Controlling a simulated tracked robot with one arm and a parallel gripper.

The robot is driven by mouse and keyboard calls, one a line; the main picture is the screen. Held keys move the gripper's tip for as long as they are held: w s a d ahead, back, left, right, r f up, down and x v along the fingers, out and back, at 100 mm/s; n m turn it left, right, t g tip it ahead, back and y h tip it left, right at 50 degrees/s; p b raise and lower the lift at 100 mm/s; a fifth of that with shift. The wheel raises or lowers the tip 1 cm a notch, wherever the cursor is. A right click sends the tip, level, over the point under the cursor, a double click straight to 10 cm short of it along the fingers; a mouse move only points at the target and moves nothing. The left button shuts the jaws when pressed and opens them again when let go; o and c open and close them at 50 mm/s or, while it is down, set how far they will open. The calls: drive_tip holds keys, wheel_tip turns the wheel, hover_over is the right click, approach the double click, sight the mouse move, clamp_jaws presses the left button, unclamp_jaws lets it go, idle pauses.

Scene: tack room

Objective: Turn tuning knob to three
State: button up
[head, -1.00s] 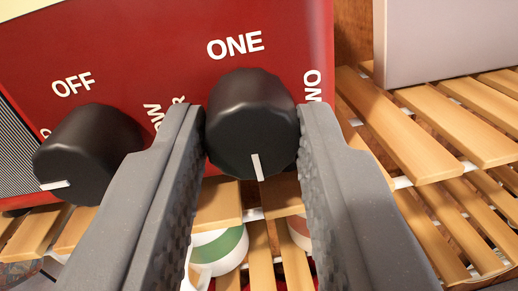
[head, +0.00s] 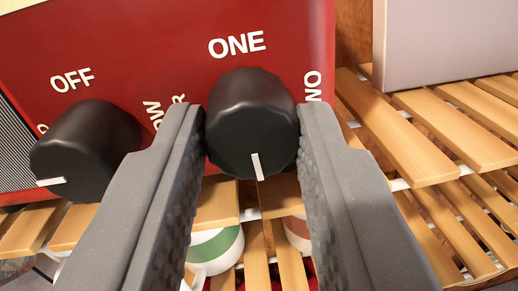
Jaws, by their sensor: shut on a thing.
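The tuning knob (head: 252,120) is a black round knob on the front of a red radio (head: 180,45). "ONE" stands above it and "TWO" at its right, partly hidden. Its white pointer line points down in the picture, slightly to the right. My gripper (head: 252,150) is shut on this knob, with one grey finger at each side. A second black knob (head: 88,150) sits at the left under "OFF", its white line pointing left. The lettering below the tuning knob, including any "THREE", is out of sight behind the knob and my fingers.
The radio stands on a wooden slatted shelf (head: 425,145). A pale box (head: 448,40) stands at the upper right. A white and green mug (head: 215,250) shows below through the slats.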

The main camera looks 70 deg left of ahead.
drive_tip(key=shift+f, duration=0.1)
drive_tip(key=o, duration=1)
drive_tip(key=shift+w, duration=0.15)
drive_tip(key=shift+d, duration=0.1)
drive_tip(key=b+v, duration=0.2)
drive_tip(key=v, duration=1.1)
drive_tip(key=shift+s+d, duration=0.25)
